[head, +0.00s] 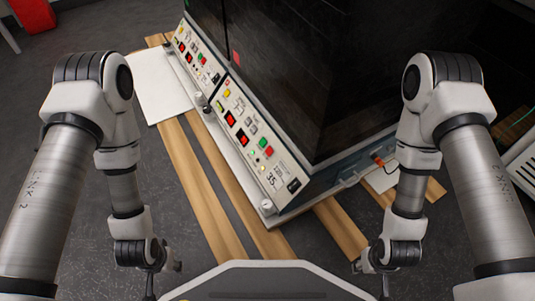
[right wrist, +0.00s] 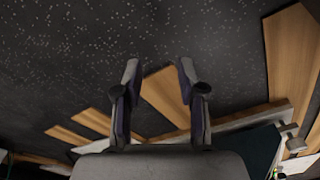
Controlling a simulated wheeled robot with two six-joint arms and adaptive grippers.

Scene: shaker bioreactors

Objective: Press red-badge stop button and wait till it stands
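Two dark shaker bioreactors stand side by side in the head view, each with a pale control panel. A small red badge (head: 236,58) is on the nearer unit's dark front, close to the seam between the units. The nearer panel (head: 287,178) has red displays, a green button (head: 263,142) and a red button (head: 269,151). The farther panel (head: 182,38) has similar controls. My left gripper (head: 172,266) is low at left, clear of the panels; its fingers are too small to read. My right gripper (right wrist: 158,72) is open and empty above the floor, apart from the panel.
Wooden slats (head: 206,185) lie under the units on the dark floor. A white board (head: 160,90) lies at the left of the farther unit. Small knobs (head: 267,206) stick out below the panels. An orange-ended connector (head: 378,160) is at the nearer unit's right side.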

